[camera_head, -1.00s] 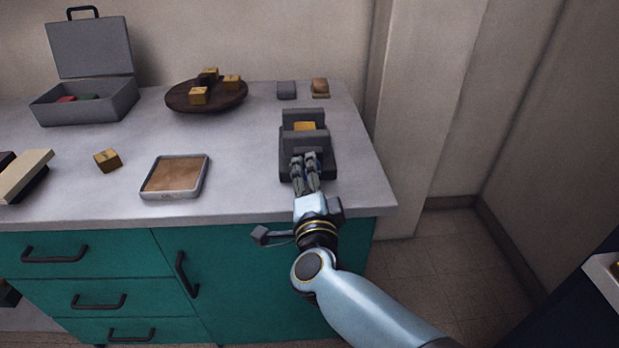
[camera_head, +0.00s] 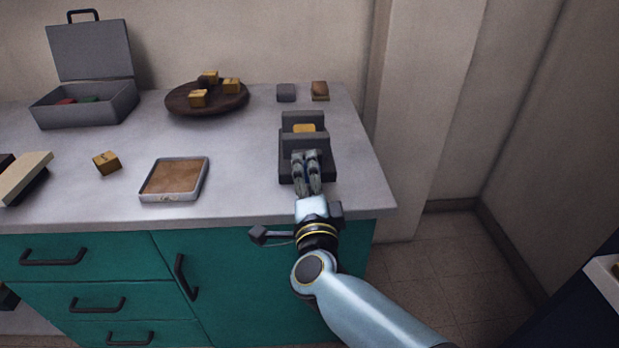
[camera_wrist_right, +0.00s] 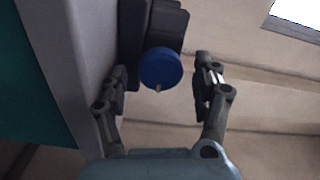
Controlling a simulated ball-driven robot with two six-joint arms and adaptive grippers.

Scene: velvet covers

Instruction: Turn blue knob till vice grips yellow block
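The dark grey vice (camera_head: 326,168) stands near the right end of the counter. The yellow block (camera_head: 304,129) sits between its back and front jaws; I cannot tell whether both jaws touch it. The round blue knob (camera_wrist_right: 160,68) with a small light peg shows in the right wrist view, at the vice's near end; in the head view my gripper hides it. My right gripper (camera_head: 306,154) is at the front of the vice. In the wrist view its fingers (camera_wrist_right: 162,70) are spread on either side of the knob, with a visible gap on the right. My left gripper is out of view.
A shallow tray (camera_head: 204,178) and a loose yellow block (camera_head: 106,162) lie to the left. A round brown board (camera_head: 180,100) with yellow blocks and an open grey case (camera_head: 88,108) stand behind. Two small blocks (camera_head: 286,92) (camera_head: 320,91) sit behind the vice. The counter's right edge is close.

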